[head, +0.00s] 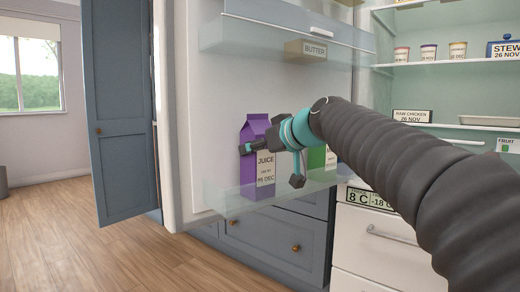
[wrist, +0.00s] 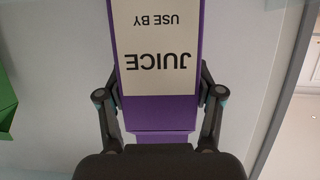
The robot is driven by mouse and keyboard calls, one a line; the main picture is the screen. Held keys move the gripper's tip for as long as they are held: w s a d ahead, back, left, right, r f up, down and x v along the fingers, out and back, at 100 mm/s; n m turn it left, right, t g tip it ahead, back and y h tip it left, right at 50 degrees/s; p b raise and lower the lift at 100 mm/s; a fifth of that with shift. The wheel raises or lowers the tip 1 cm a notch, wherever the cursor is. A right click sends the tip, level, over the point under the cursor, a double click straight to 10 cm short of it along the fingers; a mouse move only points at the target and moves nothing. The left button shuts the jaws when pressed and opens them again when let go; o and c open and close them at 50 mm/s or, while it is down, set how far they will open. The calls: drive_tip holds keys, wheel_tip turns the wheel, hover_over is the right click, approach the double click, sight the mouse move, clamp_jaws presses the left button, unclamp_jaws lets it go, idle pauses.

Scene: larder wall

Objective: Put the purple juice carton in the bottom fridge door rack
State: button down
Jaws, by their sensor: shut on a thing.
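The purple juice carton (head: 254,182) is upright at the bottom rack (head: 262,200) of the open fridge door, its lower part seen by the rack's clear front. Its pale label reads JUICE. My gripper (head: 272,164) is shut on the carton from the front. In the wrist view the carton (wrist: 183,102) appears upside down between the two fingers of my gripper (wrist: 158,105). I cannot tell whether the carton's base touches the rack floor.
A green carton (head: 331,160) stands in the same rack to the right, partly behind my arm; its edge shows in the wrist view (wrist: 5,105). A butter box (head: 306,50) sits in the rack above. Fridge shelves (head: 440,63) are at right, and a blue-grey cupboard door (head: 118,105) stands open at left.

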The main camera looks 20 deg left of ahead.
drive_tip(key=shift+c, duration=0.9)
unclamp_jaws()
drive_tip(key=v, duration=1.2)
drive_tip(key=shift+r, duration=0.1)
drive_tip(key=s+d+f+m+g+h, duration=0.1)
drive_tip(key=s+d+f+m+h, duration=0.2)
drive_tip(key=s+d+f, duration=0.5)
drive_tip(key=s+d+f+m+h, duration=0.4)
drive_tip(key=s+d+f, duration=0.3)
drive_tip(key=f, duration=1)
drive_tip(key=s+d+f+m+g+h, duration=0.1)
drive_tip(key=s+d+f+m+h, duration=0.3)
drive_tip(key=s+d+f, duration=0.4)
drive_tip(key=d+f, duration=0.4)
drive_tip(key=f, duration=0.1)
drive_tip(key=shift+s+d+f+g, duration=0.25)
drive_tip(key=shift+s+d+g, duration=0.05)
drive_tip(key=shift+d, duration=0.05)
